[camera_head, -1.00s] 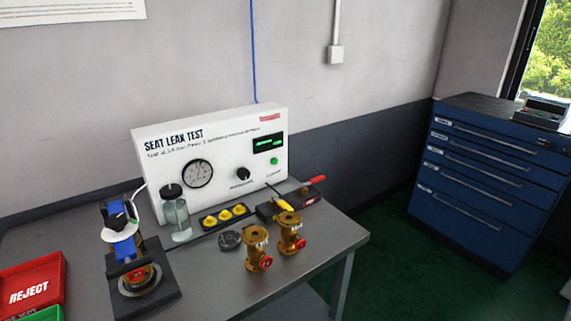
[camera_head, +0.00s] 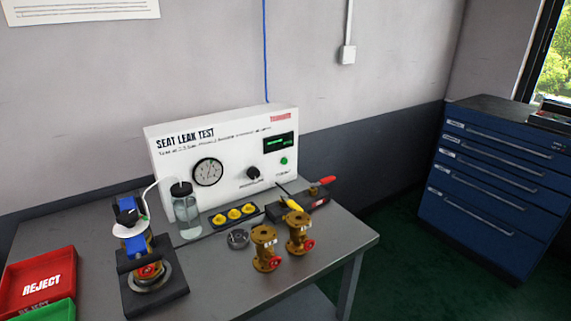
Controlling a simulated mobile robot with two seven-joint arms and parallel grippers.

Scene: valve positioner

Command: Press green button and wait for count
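The green button (camera_head: 284,161) is a small round button at the right of the white Seat Leak Test panel (camera_head: 225,178). A dark display (camera_head: 279,143) with green characters sits just above it; the characters are too small to read. The panel also carries a round gauge (camera_head: 208,172) and a black knob (camera_head: 253,173). A clear jar (camera_head: 187,212) with a tube stands in front of the panel. Neither gripper is in view.
Two brass valves (camera_head: 266,247) stand on the grey bench (camera_head: 215,285), near a black disc (camera_head: 238,239) and a strip of yellow caps (camera_head: 234,214). A red-handled tool (camera_head: 322,182) lies at the right. Red reject (camera_head: 40,275) and green (camera_head: 50,311) trays are at the left. A blue cabinet (camera_head: 490,185) stands right.

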